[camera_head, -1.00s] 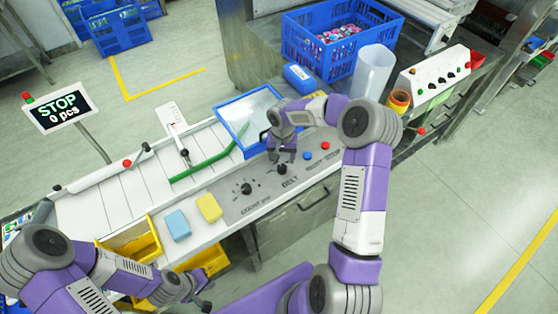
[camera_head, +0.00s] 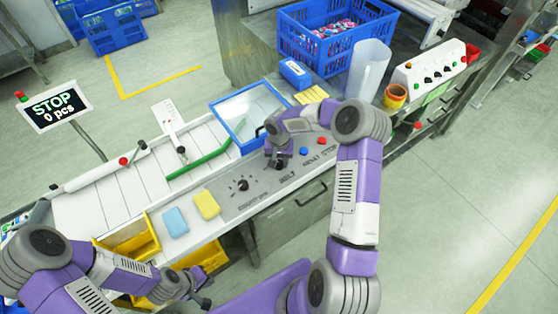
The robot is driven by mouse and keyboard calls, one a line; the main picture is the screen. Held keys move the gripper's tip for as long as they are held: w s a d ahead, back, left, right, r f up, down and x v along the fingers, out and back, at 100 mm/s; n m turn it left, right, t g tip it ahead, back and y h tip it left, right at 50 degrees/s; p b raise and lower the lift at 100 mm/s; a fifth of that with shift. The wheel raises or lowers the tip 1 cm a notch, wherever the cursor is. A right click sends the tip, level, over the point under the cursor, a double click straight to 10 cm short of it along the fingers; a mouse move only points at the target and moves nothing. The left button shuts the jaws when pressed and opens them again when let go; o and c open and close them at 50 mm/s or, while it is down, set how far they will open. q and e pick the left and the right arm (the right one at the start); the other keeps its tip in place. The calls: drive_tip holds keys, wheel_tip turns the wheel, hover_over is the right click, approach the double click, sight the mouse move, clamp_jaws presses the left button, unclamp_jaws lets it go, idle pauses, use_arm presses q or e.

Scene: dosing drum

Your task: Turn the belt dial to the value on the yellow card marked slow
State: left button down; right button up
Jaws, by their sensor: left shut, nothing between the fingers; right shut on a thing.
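My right gripper (camera_head: 278,163) points down at the control panel, shut on the belt dial, just above the "BELT" lettering. The fingers mostly hide the dial, so its pointer and setting cannot be read. A yellow card-like piece (camera_head: 311,96) lies beyond my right forearm, beside the blue box; no writing on it is readable. My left gripper (camera_head: 201,292) is shut and empty, low in front of the yellow bins, away from the panel.
The panel (camera_head: 262,192) also carries a black count dial (camera_head: 243,185), a blue button (camera_head: 303,152) and a red button (camera_head: 322,141). A blue sponge (camera_head: 175,222) and a yellow sponge (camera_head: 206,204) lie to its left. The sign (camera_head: 54,107) reads "STOP 0 pcs".

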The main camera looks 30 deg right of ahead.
drive_tip(key=shift+c, duration=0.6)
drive_tip(key=shift+n, duration=0.4)
drive_tip(key=shift+n+b, duration=0.35)
drive_tip(key=shift+n, duration=0.55)
drive_tip(key=n, duration=0.2)
drive_tip(key=shift+n, duration=0.4)
drive_tip(key=n, duration=0.6)
drive_tip(key=shift+w+n, duration=0.1)
drive_tip(key=shift+n, duration=0.3)
drive_tip(key=o, duration=1)
